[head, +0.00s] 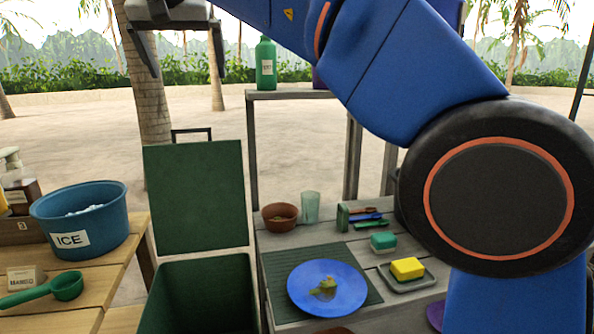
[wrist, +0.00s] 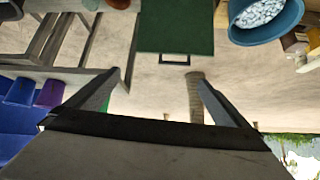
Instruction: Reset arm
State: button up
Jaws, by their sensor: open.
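My gripper (head: 182,40) shows at the top left of the head view, raised above the tables with its fingers pointing down. The fingers are apart and nothing is between them. In the wrist view the two fingers of my gripper (wrist: 155,88) also stand apart, with sand and a tree trunk beyond. My blue arm crosses the upper right of the head view.
A green bin (head: 195,195) with its lid up stands between two tables. At left are a blue ice tub (head: 85,215) and a green scoop (head: 66,286). At right are a blue plate (head: 300,296), a brown bowl (head: 280,217), a glass (head: 310,206) and a yellow sponge (head: 407,268). A green bottle (head: 265,65) stands on a shelf.

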jog(key=w+d+r+m+t+h, duration=0.1)
jog(key=w+d+r+m+t, duration=0.15)
jog(key=w+d+r, duration=0.35)
jog(key=w+d+r+m+t+h, duration=0.1)
jog(key=w+d+r+m+t, duration=0.2)
jog(key=d, duration=0.5)
jog(key=d+r+n+t+y, duration=0.35)
jog(key=d+t, duration=0.25)
jog(key=d, duration=0.8)
jog(key=s+d+f+n+g+y, duration=0.1)
jog(key=s+d+f+n+g, duration=0.3)
jog(key=f, duration=0.8)
jog(key=s+d+f+m+g+y, duration=0.1)
jog(key=s+d+f+g, duration=0.15)
jog(key=s+f, duration=0.7)
jog(key=s+d+f+n+g+y, duration=0.1)
jog(key=s+d+f+n+g, duration=0.2)
jog(key=f, duration=1.2)
jog(key=s+d+f+m+g+h, duration=0.2)
jog(key=s+d+f+g+h, duration=0.1)
jog(key=s+d+f, duration=0.4)
jog(key=s+d+f+m+g+h, duration=0.2)
jog(key=s+d+f, duration=0.5)
jog(key=s+f, duration=0.4)
notch_tip(320, 180, down, 5)
jog(key=shift+s+f+m+g+h, duration=0.25)
jog(key=shift+m+g+h, duration=0.2)
jog(key=shift+m, duration=0.15)
